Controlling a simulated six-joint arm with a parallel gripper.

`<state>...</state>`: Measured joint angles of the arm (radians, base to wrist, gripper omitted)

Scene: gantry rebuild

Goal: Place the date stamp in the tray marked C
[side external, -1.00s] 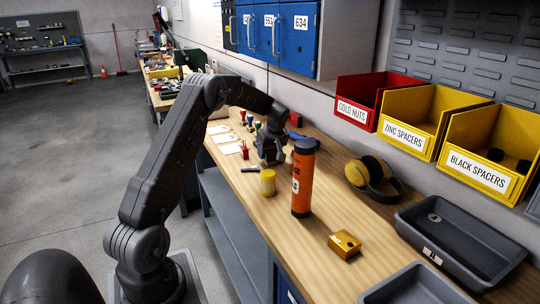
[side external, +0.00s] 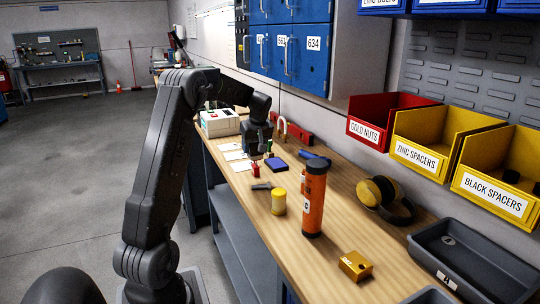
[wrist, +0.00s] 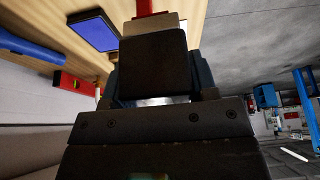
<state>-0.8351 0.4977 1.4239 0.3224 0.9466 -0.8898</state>
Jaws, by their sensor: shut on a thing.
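My gripper (side external: 257,150) is at the far part of the wooden bench, above it, pointing down. In the wrist view a dark block (wrist: 153,65) sits at the jaws, with a cream band and a red part just beyond it. I take the held thing to be the date stamp, but its outline is mostly hidden by the jaws. Two grey trays stand at the near right: one tray (side external: 513,275) in view, another tray (side external: 428,296) cut off by the lower edge. A white tag shows on the first tray; its letter is not readable.
Labelled bins (side external: 432,145) hang on the right wall.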

